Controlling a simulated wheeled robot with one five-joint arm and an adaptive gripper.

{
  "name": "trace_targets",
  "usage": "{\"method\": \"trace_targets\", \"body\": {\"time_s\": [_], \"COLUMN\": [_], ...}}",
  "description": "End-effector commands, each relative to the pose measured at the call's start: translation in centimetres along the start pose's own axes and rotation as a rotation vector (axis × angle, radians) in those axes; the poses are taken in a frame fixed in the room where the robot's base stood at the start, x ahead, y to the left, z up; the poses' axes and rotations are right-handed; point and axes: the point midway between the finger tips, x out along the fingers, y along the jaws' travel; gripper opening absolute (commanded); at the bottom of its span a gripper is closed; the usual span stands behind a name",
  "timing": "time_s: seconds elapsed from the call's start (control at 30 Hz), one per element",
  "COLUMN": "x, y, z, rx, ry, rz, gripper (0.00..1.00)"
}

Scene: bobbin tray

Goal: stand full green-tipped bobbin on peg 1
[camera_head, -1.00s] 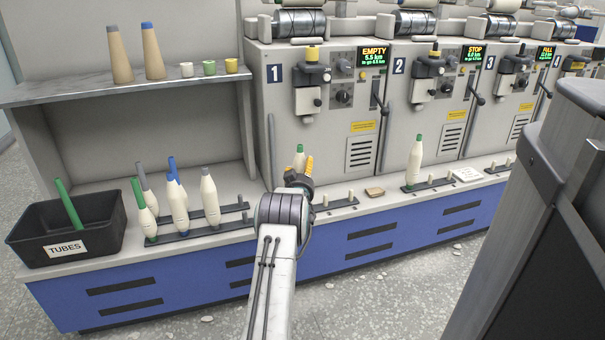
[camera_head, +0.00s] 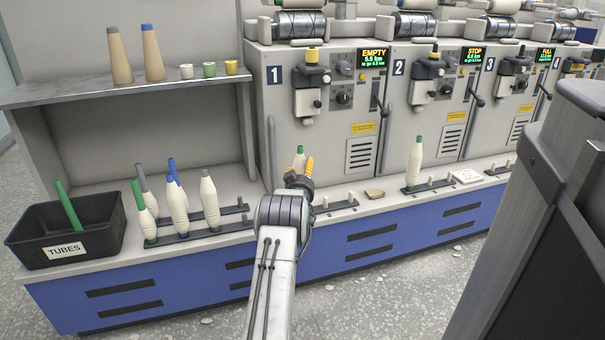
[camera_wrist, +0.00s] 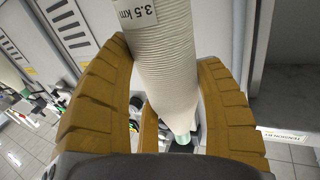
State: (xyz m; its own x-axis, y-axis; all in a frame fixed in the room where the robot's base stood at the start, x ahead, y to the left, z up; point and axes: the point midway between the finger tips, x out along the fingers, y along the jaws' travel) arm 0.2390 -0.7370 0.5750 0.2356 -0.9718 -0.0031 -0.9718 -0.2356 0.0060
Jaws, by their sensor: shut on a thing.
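My gripper (camera_head: 300,172) is shut on a cream, wound bobbin (camera_head: 299,158) with a green tip, in front of machine 1. The wrist view shows the yellow fingers (camera_wrist: 160,105) around the bobbin (camera_wrist: 170,65), which bears a "3.5 km" label and has pale green at its far end. A dark rail (camera_head: 340,206) with short pale pegs lies in front of machine 1, just right of my gripper. My gripper hides the bobbin's lower part and the rail's left end, so I cannot tell whether the bobbin touches a peg.
A rack (camera_head: 190,236) of several bobbins stands at left beside a black TUBES bin (camera_head: 100,232). Another green-tipped bobbin (camera_head: 416,163) stands before machine 2. A small brown block (camera_head: 375,194) lies on the ledge. Machine 1's display (camera_head: 373,57) reads EMPTY.

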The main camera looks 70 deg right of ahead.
Motion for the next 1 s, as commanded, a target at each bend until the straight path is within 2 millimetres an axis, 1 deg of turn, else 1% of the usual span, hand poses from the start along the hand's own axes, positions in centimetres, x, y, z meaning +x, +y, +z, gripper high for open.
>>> {"method": "trace_targets", "body": {"time_s": [0.53,1.0], "x": [0.0,0.0], "y": [-0.1,-0.1], "z": [-0.2,-1.3], "rx": [0.002,0.001], "ry": [0.002,0.003], "rz": [-0.001,-0.001], "gripper": [0.27,0.27]}}
